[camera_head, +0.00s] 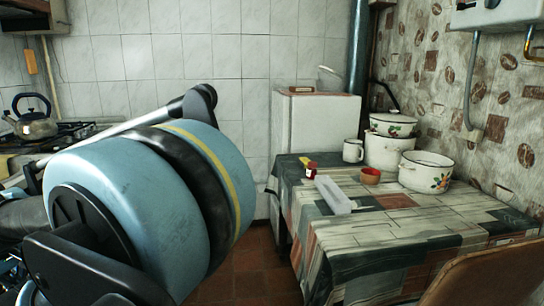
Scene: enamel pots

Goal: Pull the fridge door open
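The white fridge (318,124) stands against the tiled back wall, right of the picture's centre. Its upper part shows above the table, and a narrow strip of its left side runs down toward the floor. The table hides most of its lower part. I cannot make out a door edge or handle, so I cannot tell whether the door is open or shut. My arm's large blue, black and yellow link fills the left foreground, apart from the fridge in the picture. My gripper cannot be made out in this view.
The table (402,241) with a patterned cloth stands in front of the fridge, bearing enamel pots (426,170), a white mug (352,151) and small items. A wooden chair back (484,278) is at bottom right. A stove with a kettle (34,124) is at left. Some tiled floor (250,262) shows between.

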